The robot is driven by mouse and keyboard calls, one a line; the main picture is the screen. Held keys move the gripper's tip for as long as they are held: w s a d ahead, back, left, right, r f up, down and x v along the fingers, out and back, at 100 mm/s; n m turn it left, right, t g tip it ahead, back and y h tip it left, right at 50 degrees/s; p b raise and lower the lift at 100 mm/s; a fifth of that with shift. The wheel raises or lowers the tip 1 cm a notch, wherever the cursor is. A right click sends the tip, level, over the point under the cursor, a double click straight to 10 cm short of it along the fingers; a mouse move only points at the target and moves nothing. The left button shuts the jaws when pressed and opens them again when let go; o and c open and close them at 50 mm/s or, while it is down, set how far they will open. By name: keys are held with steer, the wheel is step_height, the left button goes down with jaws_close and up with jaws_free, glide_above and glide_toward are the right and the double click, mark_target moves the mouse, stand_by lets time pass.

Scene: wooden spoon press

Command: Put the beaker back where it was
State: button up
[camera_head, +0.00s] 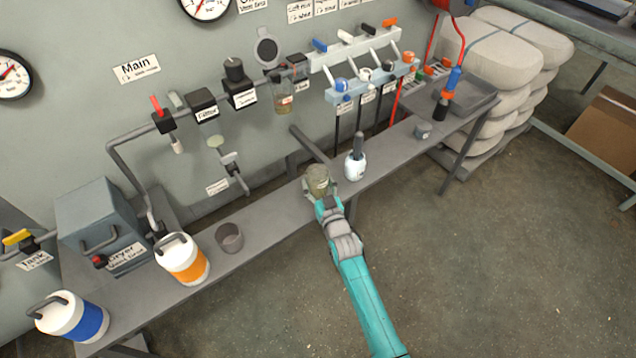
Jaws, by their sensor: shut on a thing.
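The beaker (317,177) is a small, cloudy, yellowish-grey vessel in the head view, at the middle of the long grey bench. My gripper (322,191) is shut on it from the front, with the fingers around its sides. The beaker looks upright. I cannot tell whether its base touches the bench or is held just above it. My teal arm reaches in from the lower right and hides part of the bench's front edge.
A white bottle with a grey top (356,165) stands close right of the beaker. A grey cup (229,238), an orange-banded jug (182,259) and a blue-banded jug (72,317) stand to the left. The grey bench (275,213) is bare between cup and beaker. Valves and pipes line the wall behind.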

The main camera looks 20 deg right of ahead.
steer(key=o, duration=1.2)
steer(key=shift+f, duration=0.1)
steer(key=shift+s, duration=0.1)
steer(key=s, duration=1.1)
steer(key=shift+s, duration=0.4)
